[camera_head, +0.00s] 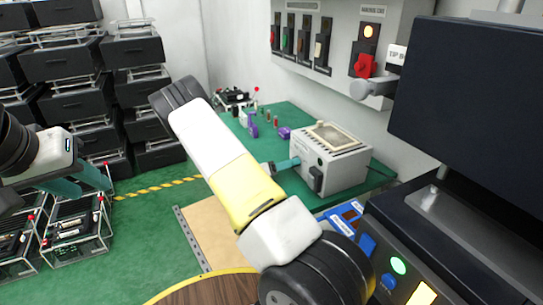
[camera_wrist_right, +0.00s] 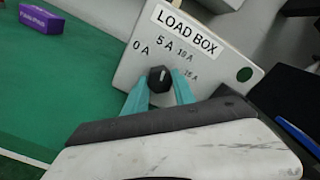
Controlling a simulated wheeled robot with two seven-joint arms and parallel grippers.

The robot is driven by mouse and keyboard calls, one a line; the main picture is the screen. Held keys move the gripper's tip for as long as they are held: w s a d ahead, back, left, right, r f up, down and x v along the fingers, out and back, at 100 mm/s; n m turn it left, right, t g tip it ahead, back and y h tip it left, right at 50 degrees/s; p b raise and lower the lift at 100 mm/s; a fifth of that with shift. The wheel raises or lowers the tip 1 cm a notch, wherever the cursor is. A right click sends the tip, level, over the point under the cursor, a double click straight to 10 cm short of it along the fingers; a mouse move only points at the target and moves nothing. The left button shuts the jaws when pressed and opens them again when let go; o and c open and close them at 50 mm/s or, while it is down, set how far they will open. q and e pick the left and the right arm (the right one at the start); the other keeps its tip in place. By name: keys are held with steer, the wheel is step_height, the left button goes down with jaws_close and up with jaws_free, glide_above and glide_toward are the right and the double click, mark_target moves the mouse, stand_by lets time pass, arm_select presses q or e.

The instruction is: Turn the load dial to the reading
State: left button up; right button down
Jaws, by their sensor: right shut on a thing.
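The load box (camera_head: 328,165) is a grey case on the green bench. In the right wrist view its face (camera_wrist_right: 215,60) is labelled LOAD BOX, with 0 A, 5 A, 10 A and 15 A around a black dial (camera_wrist_right: 159,79). A small pale mark on the dial points up and slightly right; its exact reading is unclear. My right gripper (camera_wrist_right: 159,92) is shut on the dial, with a teal finger on each side. It also meets the box's left face in the head view (camera_head: 284,165). My left gripper (camera_head: 78,184) is open and empty, far left, away from the box.
A grey wall panel (camera_head: 340,40) with switches and a red knob hangs behind the bench. Purple blocks (camera_head: 284,132) lie on the green bench (camera_head: 300,118). Black crates (camera_head: 65,60) stack at left. A dark monitor (camera_head: 465,85) and a console (camera_head: 395,265) fill the right.

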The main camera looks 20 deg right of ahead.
steer(key=shift+a, duration=0.1)
steer(key=c, duration=1)
jaws_free()
steer(key=shift+c, duration=0.2)
steer(key=shift+s+a, duration=0.15)
steer(key=shift+a, duration=1.8)
steer(key=shift+s+a, duration=0.1)
steer(key=shift+a, duration=1.8)
